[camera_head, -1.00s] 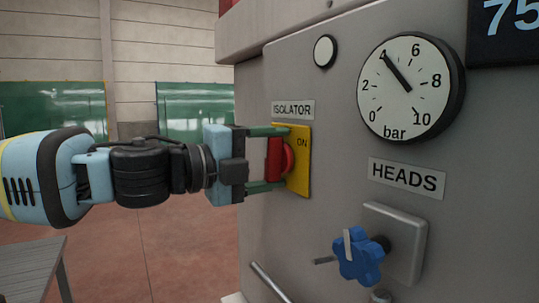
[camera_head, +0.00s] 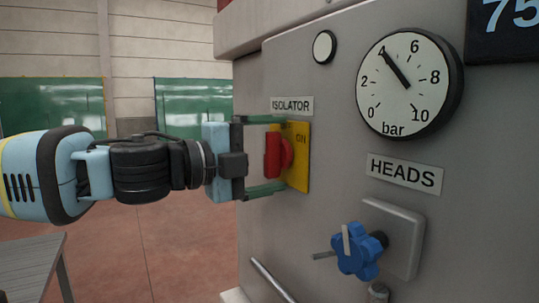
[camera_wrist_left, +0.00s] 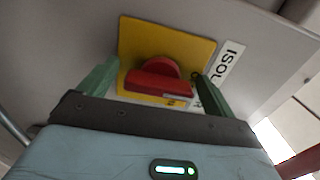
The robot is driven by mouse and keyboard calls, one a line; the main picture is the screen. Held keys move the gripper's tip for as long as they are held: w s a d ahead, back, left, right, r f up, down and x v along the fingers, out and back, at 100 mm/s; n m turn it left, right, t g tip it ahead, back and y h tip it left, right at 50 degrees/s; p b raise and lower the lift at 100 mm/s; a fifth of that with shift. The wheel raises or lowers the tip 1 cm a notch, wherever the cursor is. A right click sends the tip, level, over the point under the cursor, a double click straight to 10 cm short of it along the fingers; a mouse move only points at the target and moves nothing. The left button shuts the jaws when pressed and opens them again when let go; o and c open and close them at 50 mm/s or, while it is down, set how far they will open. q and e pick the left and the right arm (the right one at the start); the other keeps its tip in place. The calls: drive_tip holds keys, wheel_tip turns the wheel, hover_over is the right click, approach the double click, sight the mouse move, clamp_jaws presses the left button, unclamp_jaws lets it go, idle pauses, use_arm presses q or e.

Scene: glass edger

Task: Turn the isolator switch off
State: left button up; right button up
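The isolator switch is a red rotary handle (camera_head: 274,155) on a yellow plate (camera_head: 301,170), below the ISOLATOR label (camera_head: 292,105). The word ON shows at the plate's upper right. The handle's grip stands upright in the head view. My left gripper (camera_head: 283,153) is open, with one green finger above the handle and one below. In the left wrist view the red handle (camera_wrist_left: 158,82) lies between the two fingers, with a small gap at each side. Part of the yellow plate (camera_wrist_left: 190,46) is hidden by the gripper. My right gripper is not in view.
A pressure gauge (camera_head: 408,84) and a white round button (camera_head: 323,46) are on the grey panel to the right. A blue knob (camera_head: 358,252) juts out below the HEADS label (camera_head: 404,173). A grey table (camera_head: 30,270) stands lower left.

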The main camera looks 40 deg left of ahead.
sight(264, 152)
use_arm(q)
drive_tip(key=shift+s, duration=0.1)
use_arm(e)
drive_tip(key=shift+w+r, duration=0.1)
use_arm(q)
drive_tip(key=shift+r+p+v, duration=0.15)
drive_tip(key=shift+p+v, duration=0.25)
drive_tip(key=shift+v, duration=0.25)
drive_tip(key=shift+r+p+v, duration=0.15)
drive_tip(key=shift+p+v, duration=0.2)
drive_tip(key=shift+v, duration=0.25)
drive_tip(key=p+v, duration=0.1)
drive_tip(key=v, duration=0.1)
drive_tip(key=shift+s+a+p, duration=0.15)
drive_tip(key=shift+s+p, duration=0.15)
drive_tip(key=shift+s, duration=0.05)
drive_tip(key=shift+s+a+f, duration=0.15)
drive_tip(key=shift+s+a, duration=0.05)
drive_tip(key=shift+s, duration=0.25)
drive_tip(key=shift+s+a+f+p, duration=0.15)
drive_tip(key=shift+s+a+p, duration=0.15)
drive_tip(key=shift+s, duration=0.35)
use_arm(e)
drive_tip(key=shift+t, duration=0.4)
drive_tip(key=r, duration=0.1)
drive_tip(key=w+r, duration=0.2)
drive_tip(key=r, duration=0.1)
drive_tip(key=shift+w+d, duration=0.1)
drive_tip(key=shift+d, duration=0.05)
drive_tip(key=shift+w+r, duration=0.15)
